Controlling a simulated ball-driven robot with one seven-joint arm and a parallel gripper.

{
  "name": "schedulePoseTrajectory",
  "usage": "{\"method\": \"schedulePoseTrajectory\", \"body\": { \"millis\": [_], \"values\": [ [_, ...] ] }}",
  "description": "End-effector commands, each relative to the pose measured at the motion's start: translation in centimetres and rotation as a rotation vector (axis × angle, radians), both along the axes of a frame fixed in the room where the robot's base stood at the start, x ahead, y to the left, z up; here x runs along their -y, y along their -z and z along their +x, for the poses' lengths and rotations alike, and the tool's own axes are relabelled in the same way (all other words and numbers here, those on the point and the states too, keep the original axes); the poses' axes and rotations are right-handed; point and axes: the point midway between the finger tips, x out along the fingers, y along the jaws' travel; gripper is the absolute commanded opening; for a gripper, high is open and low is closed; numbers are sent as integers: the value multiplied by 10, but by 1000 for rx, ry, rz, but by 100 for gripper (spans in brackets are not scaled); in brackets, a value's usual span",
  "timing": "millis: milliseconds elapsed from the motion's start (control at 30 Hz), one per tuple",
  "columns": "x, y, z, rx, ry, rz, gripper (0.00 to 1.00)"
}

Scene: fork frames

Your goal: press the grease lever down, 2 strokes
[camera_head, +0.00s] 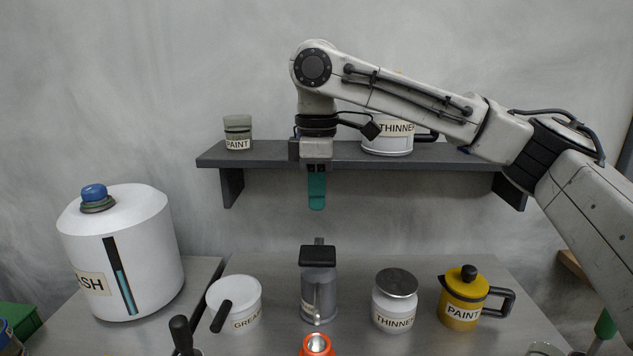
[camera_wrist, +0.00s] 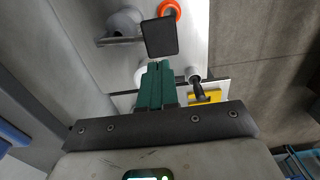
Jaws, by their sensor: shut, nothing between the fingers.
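A grey cylindrical dispenser (camera_head: 318,297) stands upright on the bench, with a flat black lever pad (camera_head: 317,256) at its top. The pad also shows as a dark square just beyond my fingertips in the wrist view (camera_wrist: 160,37). A white pot labelled GREASE (camera_head: 240,299), with a black handle, stands to its left. My gripper (camera_head: 317,207) points down with teal fingers together and empty. In the head view it hangs above the pad with a clear gap. The fingers also show in the wrist view (camera_wrist: 159,66).
A white THINNER pot (camera_head: 393,305) and a yellow PAINT pot (camera_head: 464,305) stand right of the dispenser. A large white tank (camera_head: 140,250) stands left. An orange object (camera_head: 316,344) is in front. A shelf (camera_head: 270,155) behind my gripper holds a PAINT jar (camera_head: 237,128) and a THINNER can (camera_head: 385,145).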

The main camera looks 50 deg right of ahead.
Motion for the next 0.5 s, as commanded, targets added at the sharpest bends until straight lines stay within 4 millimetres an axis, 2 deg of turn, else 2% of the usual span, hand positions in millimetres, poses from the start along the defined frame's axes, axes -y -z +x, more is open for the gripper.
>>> {"method": "schedulePoseTrajectory", "body": {
  "millis": [100, 300, 500],
  "values": [
    [0, 24, -1, -2, 0, -1, 0],
    [0, 60, -1, -2, 0, 0, 0],
    [0, 84, 0, 1, 0, -1, 0]
  ]
}}
